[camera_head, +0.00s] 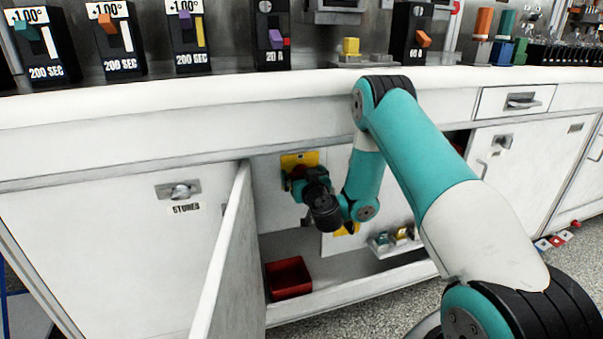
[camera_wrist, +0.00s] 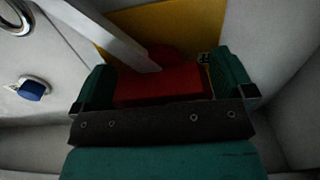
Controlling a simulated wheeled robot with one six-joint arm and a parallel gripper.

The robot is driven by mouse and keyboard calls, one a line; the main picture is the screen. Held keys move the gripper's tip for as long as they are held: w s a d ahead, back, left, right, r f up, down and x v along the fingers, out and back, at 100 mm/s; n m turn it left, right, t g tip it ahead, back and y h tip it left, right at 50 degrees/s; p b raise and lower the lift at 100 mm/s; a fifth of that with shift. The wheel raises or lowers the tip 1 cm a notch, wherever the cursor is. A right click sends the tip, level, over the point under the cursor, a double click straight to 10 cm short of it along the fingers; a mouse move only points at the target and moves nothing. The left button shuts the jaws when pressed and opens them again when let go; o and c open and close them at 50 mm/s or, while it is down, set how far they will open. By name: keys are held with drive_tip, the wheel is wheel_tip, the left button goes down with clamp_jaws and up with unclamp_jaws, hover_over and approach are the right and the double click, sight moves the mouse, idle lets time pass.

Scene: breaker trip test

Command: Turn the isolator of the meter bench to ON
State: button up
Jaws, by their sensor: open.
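The isolator is a red handle (camera_head: 299,170) on a yellow plate (camera_head: 302,158), on the back wall inside the open cupboard under the bench. In the head view my gripper (camera_head: 297,182) is in front of it and hides most of the handle. In the wrist view the red handle (camera_wrist: 160,88) lies between the two teal fingers of my gripper (camera_wrist: 165,84), with the yellow plate (camera_wrist: 185,35) behind. The fingers are apart, one on either side of the handle; whether either touches it I cannot tell. Any ON or OFF marking is not readable.
An open cupboard door (camera_head: 226,255) stands close to the left of my gripper. A red bin (camera_head: 288,278) sits on the cupboard floor. A small tray of coloured pieces (camera_head: 393,242) is at the right. In the wrist view a blue knob (camera_wrist: 33,89) is at the left.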

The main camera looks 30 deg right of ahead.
drive_tip(key=c, duration=0.7)
drive_tip(key=shift+c, duration=0.2)
drive_tip(key=shift+m, duration=0.4)
drive_tip(key=m, duration=0.3)
drive_tip(key=shift+m, duration=0.4)
drive_tip(key=m, duration=0.4)
drive_tip(key=shift+m, duration=0.3)
drive_tip(key=m, duration=0.8)
drive_tip(key=shift+m, duration=0.3)
drive_tip(key=shift+s, duration=0.1)
